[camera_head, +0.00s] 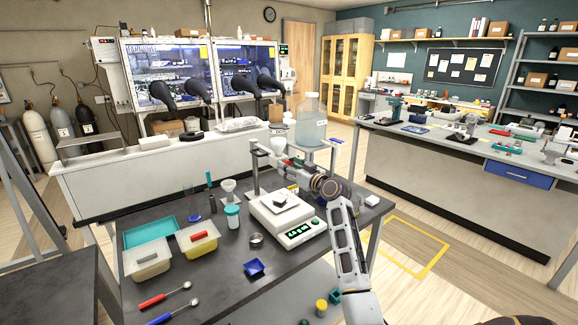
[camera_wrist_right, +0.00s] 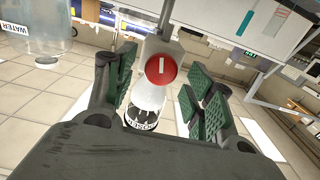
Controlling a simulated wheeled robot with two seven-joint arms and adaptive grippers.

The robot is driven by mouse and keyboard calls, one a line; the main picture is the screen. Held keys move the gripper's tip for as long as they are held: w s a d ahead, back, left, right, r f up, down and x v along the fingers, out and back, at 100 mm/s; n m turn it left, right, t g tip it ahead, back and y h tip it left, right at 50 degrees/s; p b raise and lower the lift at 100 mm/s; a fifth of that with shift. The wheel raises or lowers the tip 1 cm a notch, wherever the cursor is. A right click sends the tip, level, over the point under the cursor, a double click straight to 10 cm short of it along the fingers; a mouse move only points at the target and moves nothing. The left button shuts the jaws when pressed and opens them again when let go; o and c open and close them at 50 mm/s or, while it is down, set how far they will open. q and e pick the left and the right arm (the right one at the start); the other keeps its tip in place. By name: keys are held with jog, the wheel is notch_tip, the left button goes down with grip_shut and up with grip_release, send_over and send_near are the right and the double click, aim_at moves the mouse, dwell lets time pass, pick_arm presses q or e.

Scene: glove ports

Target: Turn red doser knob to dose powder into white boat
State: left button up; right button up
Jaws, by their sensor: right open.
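The red doser knob (camera_wrist_right: 161,69) shows in the right wrist view as a round disc with a white bar, on the front of the white doser (camera_wrist_right: 152,92). My right gripper (camera_wrist_right: 163,90) is open, with its green-padded fingers on either side of the doser, apart from the knob. In the head view my right gripper (camera_head: 288,163) is at the doser (camera_head: 278,147), above the balance (camera_head: 287,219), and largely hides the knob. A small white boat (camera_head: 281,201) with dark areas sits on the balance pan; its contents are unclear. My left gripper is not in view.
Left of the balance stand a white funnel (camera_head: 228,190) and a teal-lidded jar (camera_head: 232,216). A blue boat (camera_head: 254,268), yellow bin (camera_head: 198,239) and spoons lie on the dark table (camera_head: 225,280). A large water bottle (camera_head: 311,121) stands behind my right gripper.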

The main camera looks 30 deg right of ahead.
jog(key=shift+w+a, duration=0.1)
jog(key=shift+w, duration=0.55)
jog(key=c, duration=1)
jog(key=shift+m, duration=0.4)
